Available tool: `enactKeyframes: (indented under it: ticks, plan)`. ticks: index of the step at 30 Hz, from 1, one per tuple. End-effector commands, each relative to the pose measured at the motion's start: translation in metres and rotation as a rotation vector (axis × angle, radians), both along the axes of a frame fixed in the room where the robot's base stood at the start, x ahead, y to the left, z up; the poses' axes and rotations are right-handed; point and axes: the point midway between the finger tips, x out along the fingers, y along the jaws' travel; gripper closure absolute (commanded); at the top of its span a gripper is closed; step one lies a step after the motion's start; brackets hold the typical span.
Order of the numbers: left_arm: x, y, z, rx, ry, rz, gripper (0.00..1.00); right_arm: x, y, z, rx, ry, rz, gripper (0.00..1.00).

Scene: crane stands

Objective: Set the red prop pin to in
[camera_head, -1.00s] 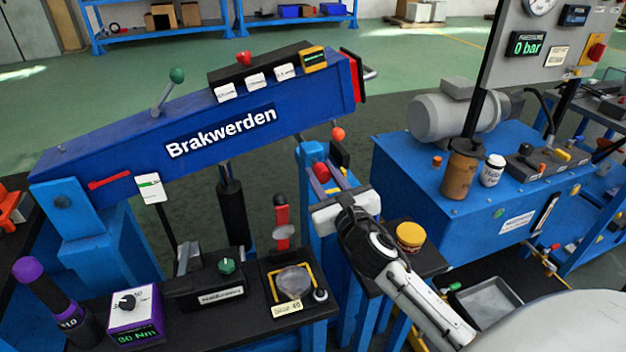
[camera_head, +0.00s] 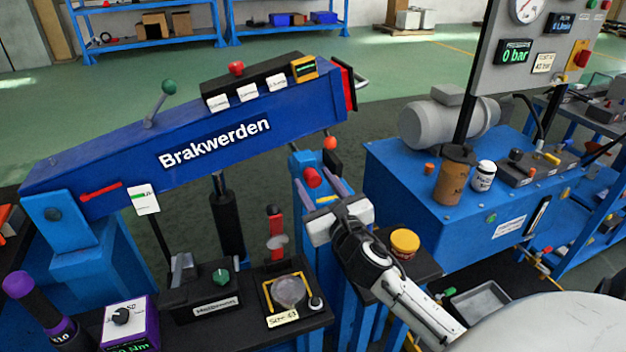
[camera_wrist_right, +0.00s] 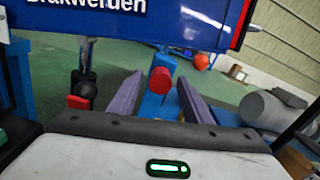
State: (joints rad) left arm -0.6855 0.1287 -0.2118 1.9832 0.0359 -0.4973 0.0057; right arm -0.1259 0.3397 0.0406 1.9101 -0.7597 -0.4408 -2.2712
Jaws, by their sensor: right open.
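The red prop pin appears to be the red cylinder (camera_head: 313,177) on the blue post under the outer end of the Brakwerden beam (camera_head: 230,120). In the right wrist view the red pin (camera_wrist_right: 160,80) points at the camera on a blue bracket. My right gripper (camera_head: 320,190) is open, with purple fingers. In the right wrist view the right gripper (camera_wrist_right: 160,96) has one finger on each side of the pin, with gaps visible. I see no grip on it, and cannot tell how far the pin sits in. My left gripper is not in view.
An orange-red ball knob (camera_head: 330,143) is just above the pin. A red-handled lever (camera_head: 275,225) stands left of the gripper. A yellow-lidded jar (camera_head: 404,243) stands close to my right wrist. The blue pump unit (camera_head: 400,180) is on the right.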

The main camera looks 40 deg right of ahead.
Motion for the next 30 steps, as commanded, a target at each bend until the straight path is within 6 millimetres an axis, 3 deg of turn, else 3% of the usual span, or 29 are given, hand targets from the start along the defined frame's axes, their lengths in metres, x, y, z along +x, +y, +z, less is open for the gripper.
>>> enactKeyframes:
  ticks: [6, 12, 18, 30]
  plan:
    - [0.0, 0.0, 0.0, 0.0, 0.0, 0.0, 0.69, -0.043, 0.014, -0.002, 0.003, 0.003, 0.001, 0.55]
    - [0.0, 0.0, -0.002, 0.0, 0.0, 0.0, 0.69, -0.072, 0.023, -0.001, 0.002, 0.002, 0.001, 0.55]
    - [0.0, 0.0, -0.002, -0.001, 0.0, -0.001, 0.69, -0.082, 0.026, 0.0, 0.002, -0.001, 0.0, 0.55]
    - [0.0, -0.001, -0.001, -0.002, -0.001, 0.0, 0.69, -0.082, 0.027, 0.0, 0.001, 0.0, 0.0, 0.55]
